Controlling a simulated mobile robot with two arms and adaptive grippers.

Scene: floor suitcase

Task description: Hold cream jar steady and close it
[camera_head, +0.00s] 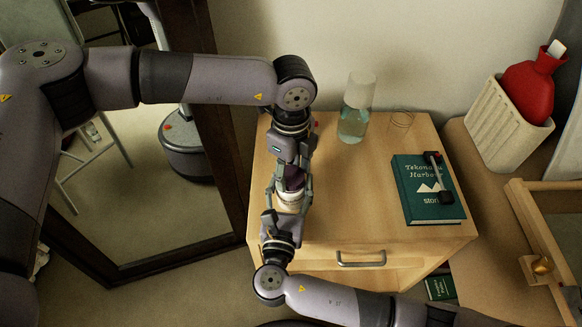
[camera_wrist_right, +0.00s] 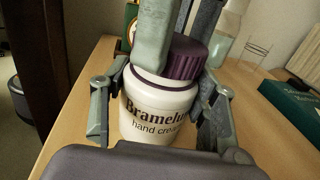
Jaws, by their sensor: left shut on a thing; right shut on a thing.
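The cream jar (camera_head: 289,201) is white with a purple band and stands on the wooden cabinet top. It fills the middle of the right wrist view (camera_wrist_right: 155,122), its "hand cream" label facing that camera. The ribbed purple lid (camera_wrist_right: 188,60) is at the jar's mouth; I cannot tell whether it is fully seated. My left gripper (camera_head: 292,180) comes from behind and is shut on the lid; one finger hides part of it. My right gripper (camera_head: 284,212) comes from the front and is shut around the jar body, a finger on each side (camera_wrist_right: 160,110).
A glass carafe (camera_head: 354,122) and a wire-like ring object (camera_head: 402,120) stand behind, to the right. A green book (camera_head: 421,205) with a black item on it lies at the right. The cabinet top between jar and book is clear. A mirror frame (camera_head: 225,130) stands left.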

